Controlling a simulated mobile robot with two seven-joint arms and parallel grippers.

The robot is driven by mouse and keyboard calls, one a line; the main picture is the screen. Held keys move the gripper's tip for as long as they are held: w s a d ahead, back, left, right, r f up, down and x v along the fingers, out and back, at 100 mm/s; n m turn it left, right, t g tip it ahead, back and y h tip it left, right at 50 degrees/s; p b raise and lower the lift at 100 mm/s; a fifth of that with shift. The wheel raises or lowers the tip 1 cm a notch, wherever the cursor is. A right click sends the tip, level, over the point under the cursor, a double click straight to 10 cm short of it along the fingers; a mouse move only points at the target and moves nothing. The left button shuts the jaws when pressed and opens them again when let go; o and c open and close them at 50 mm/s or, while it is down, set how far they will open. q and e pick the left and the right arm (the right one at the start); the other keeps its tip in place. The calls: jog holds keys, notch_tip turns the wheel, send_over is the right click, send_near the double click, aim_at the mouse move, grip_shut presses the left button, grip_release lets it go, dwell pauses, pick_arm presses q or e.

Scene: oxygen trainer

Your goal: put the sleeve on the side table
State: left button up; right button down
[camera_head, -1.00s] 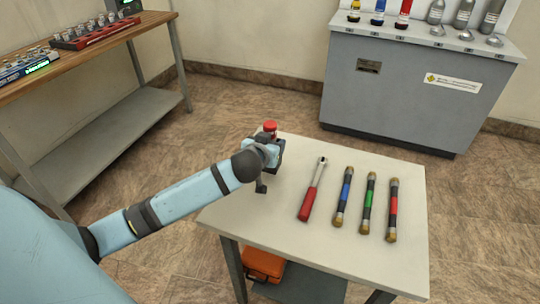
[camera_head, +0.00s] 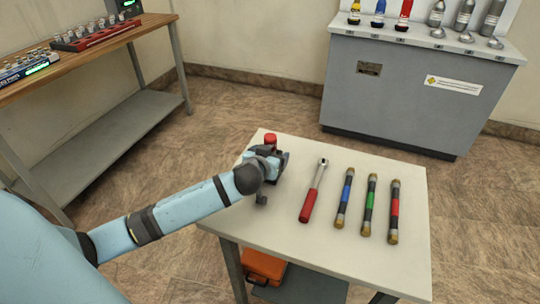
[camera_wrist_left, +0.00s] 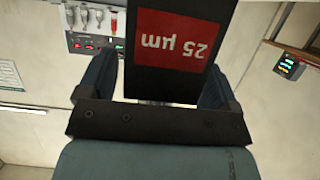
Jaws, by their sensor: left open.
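The sleeve (camera_head: 271,139) shows a red top in the head view, at the far left corner of the side table (camera_head: 300,250). Its lower part is mostly hidden behind my left gripper (camera_head: 277,157). In the left wrist view the sleeve (camera_wrist_left: 180,80) is a dark block with a red label reading "25 µm", upside down. It lies between the two fingers of my left gripper (camera_wrist_left: 160,78), which are open. A narrow gap shows on the left side; contact on the right cannot be told. The sleeve appears upright on the tabletop, though its base is hidden.
A red-handled wrench (camera_head: 313,190) and blue-, green- and red-banded rods (camera_head: 343,197) lie to the right on the table. An orange case (camera_head: 264,266) is underneath. A grey cabinet (camera_head: 400,100) and a wooden bench (camera_head: 90,45) stand behind. The table's front is clear.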

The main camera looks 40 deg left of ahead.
pick_arm(q)
jog(key=p+v, duration=0.1)
jog(key=v, duration=1.1)
jog(key=shift+r, duration=0.15)
pick_arm(e)
jog(key=shift+s+d, duration=0.1)
jog(key=shift+d, duration=0.05)
pick_arm(q)
jog(key=shift+s, duration=0.1)
pick_arm(e)
jog(key=shift+r, duration=0.1)
